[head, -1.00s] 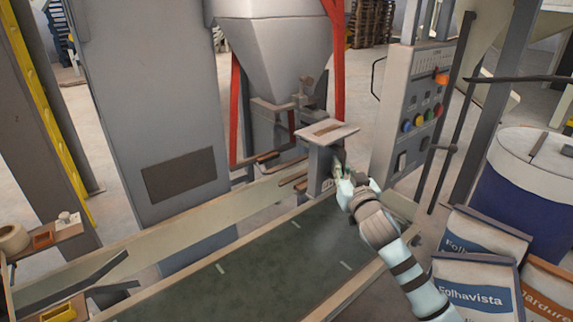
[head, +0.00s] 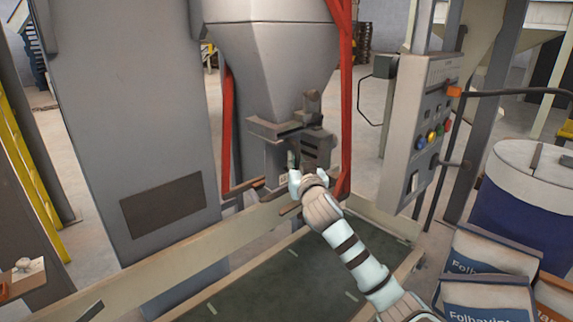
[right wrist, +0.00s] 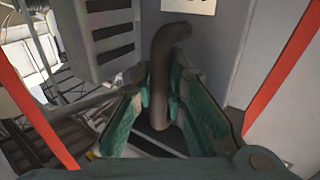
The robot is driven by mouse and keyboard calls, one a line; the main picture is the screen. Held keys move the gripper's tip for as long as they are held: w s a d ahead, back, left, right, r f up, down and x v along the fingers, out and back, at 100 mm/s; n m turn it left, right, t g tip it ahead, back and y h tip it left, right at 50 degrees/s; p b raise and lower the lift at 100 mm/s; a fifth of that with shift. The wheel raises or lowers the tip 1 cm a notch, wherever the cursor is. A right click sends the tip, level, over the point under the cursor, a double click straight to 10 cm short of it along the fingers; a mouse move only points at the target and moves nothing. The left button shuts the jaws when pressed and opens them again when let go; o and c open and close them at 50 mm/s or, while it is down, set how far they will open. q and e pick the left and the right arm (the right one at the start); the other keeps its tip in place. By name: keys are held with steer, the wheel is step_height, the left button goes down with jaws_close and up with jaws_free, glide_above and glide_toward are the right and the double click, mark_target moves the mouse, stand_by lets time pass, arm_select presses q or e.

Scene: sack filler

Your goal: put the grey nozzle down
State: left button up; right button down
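The grey nozzle (right wrist: 163,85) shows in the right wrist view as a dark, brownish-grey tube with a bent upper end. It stands roughly upright between the green-padded fingers of my right gripper (right wrist: 162,88), which close in on it from both sides near their tips. In the head view my right gripper (head: 308,178) is in front of the hopper's outlet, above the far edge of the conveyor. The nozzle cannot be made out clearly there, behind the hand. My left gripper is not in view.
The grey hopper (head: 268,65) has a slotted outlet block (head: 316,147), flanked by red bars. The conveyor belt (head: 270,285) is bare where it shows. A control panel (head: 420,120), filled sacks (head: 490,285) and a blue drum (head: 520,210) stand at right.

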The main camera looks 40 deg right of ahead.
steer(key=shift+s+d, duration=0.15)
steer(key=c, duration=1.8)
jaws_free()
steer(key=shift+s, duration=0.2)
steer(key=shift+o, duration=0.8)
steer(key=shift+s+r, duration=0.1)
steer(key=shift+s, duration=0.05)
steer(key=shift+d, duration=0.15)
steer(key=v, duration=1.2)
steer(key=shift+b, duration=0.3)
